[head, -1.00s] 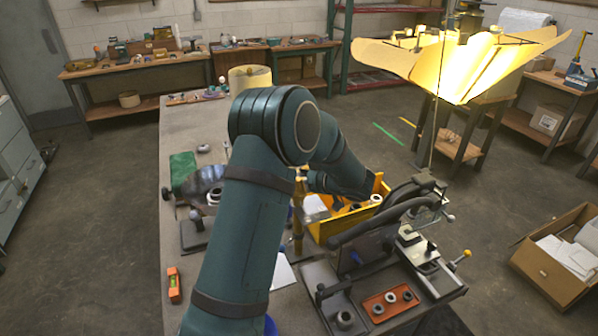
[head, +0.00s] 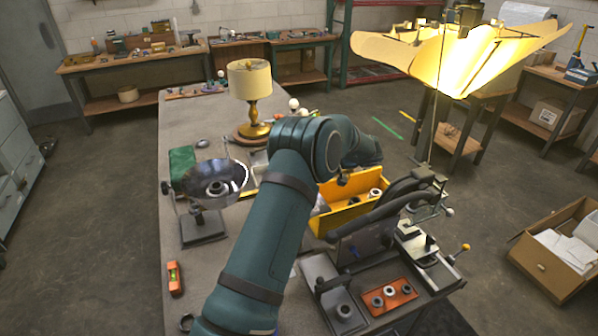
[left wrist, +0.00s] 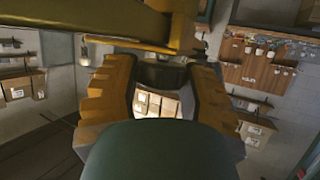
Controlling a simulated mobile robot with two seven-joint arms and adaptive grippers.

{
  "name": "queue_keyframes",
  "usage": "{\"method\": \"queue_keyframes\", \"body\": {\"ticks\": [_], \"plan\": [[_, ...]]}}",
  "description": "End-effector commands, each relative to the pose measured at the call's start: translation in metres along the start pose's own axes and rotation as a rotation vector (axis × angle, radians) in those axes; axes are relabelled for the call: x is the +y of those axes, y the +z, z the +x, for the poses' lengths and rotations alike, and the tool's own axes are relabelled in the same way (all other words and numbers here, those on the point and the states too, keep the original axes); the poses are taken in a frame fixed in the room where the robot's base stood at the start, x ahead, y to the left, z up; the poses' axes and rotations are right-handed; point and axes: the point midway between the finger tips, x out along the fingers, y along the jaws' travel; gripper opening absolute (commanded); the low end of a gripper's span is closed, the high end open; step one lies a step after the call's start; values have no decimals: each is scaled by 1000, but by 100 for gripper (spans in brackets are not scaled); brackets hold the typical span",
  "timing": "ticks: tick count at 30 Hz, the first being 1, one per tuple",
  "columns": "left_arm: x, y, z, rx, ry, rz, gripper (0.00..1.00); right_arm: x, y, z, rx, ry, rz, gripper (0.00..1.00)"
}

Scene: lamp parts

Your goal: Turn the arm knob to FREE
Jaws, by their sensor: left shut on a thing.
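My left gripper (left wrist: 160,82) shows in the left wrist view, its two ridged orange-brown fingers closed on a dark round knob (left wrist: 160,72). The knob sits just under a yellow bar (left wrist: 90,22) that crosses the top of that view. Any marking on the knob, such as FREE, cannot be read. In the head view my left arm reaches up from the bottom and bends right over the table, and its gripper is hidden behind the forearm. My right gripper is not in view.
A yellow bin (head: 340,219) holds parts beside the dark clamp fixture. An orange tray (head: 391,297) with rings is at the front right. A brass table lamp (head: 250,82), a shiny reflector (head: 213,180) and an orange level (head: 174,278) stand left. A glowing shade (head: 455,60) hangs right.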

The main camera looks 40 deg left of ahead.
Motion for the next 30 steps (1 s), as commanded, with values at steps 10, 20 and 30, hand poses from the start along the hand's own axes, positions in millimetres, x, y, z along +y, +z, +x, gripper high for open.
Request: {"method": "queue_keyframes", "body": {"ticks": [10,20,30], "plan": [[0,0,2,3,-16,-4,9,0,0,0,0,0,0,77],[0,0,1,2,-14,-4,77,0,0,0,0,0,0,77],[1,0,-8,0,-11,-6,77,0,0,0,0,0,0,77]]}}
